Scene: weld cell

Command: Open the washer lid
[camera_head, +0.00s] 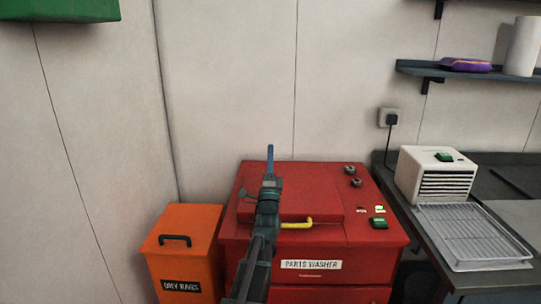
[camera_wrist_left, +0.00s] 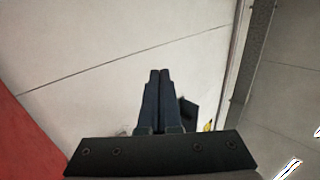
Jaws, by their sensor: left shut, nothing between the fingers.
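The red parts washer (camera_head: 372,236) stands in the middle of the head view, with a "PARTS WASHER" label on its front. Its lid (camera_head: 318,200) lies flat and closed on top, with a yellow handle (camera_head: 298,224) at the front edge. My left gripper (camera_head: 270,150) is in front of the lid and covers part of it, its fingers pointing up. In the left wrist view its fingers (camera_wrist_left: 157,98) are shut together and empty, against a pale wall. A red surface shows at the left of that view. My right gripper is in neither view.
A dark bench (camera_head: 490,185) on the right holds a white vented box (camera_head: 436,175) and a wire rack tray (camera_head: 470,237). A shelf (camera_head: 460,72) hangs above, and a green box (camera_head: 60,10) is at top left.

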